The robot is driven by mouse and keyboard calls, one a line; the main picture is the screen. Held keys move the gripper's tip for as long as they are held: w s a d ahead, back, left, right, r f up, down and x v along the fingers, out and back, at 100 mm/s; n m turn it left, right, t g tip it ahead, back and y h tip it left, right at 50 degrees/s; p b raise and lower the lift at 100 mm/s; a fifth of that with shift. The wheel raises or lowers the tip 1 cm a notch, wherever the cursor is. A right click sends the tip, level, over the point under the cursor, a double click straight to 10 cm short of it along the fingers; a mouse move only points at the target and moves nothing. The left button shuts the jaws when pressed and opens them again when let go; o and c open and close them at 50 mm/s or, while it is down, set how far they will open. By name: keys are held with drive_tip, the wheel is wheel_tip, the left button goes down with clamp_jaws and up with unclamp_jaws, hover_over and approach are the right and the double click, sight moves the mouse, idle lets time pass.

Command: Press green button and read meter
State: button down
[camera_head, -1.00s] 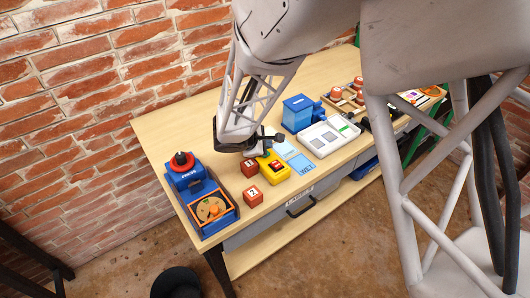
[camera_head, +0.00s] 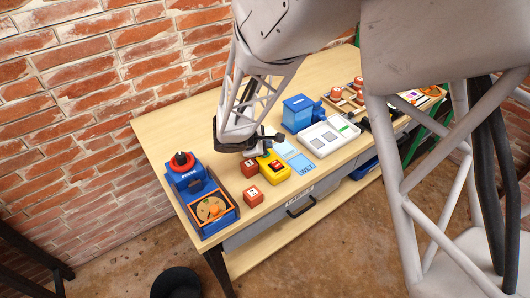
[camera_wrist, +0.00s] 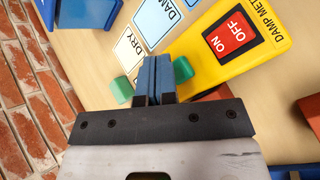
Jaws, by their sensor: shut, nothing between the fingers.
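The yellow damp meter (camera_head: 276,171) lies on the wooden workbench; it also shows in the wrist view (camera_wrist: 215,75) with a red ON/OFF switch (camera_wrist: 230,39). My gripper (camera_wrist: 155,62) is shut and empty, its blue fingers together beside the meter's edge. Green shows on both sides of the fingers, a green piece (camera_wrist: 182,70) at right by the meter and a green piece (camera_wrist: 121,88) at left. The fingers hide what lies between, so I cannot tell whether these are one button, nor whether the fingers touch it. No meter reading is visible.
Cards marked DRY (camera_wrist: 128,48) and DAMP lie beside the meter, with WET (camera_head: 307,169) nearby. Red numbered blocks (camera_head: 252,194) and a blue press with a red knob (camera_head: 183,162) stand left. A blue box (camera_head: 297,113) and white tray (camera_head: 318,148) are right. Brick wall stands behind.

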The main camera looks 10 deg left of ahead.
drive_tip(key=shift+f, duration=0.9)
idle(1.3)
drive_tip(key=shift+r, duration=0.9)
drive_tip(key=shift+r, duration=0.1)
drive_tip(key=shift+r, duration=2.4)
drive_tip(key=shift+d, duration=0.1)
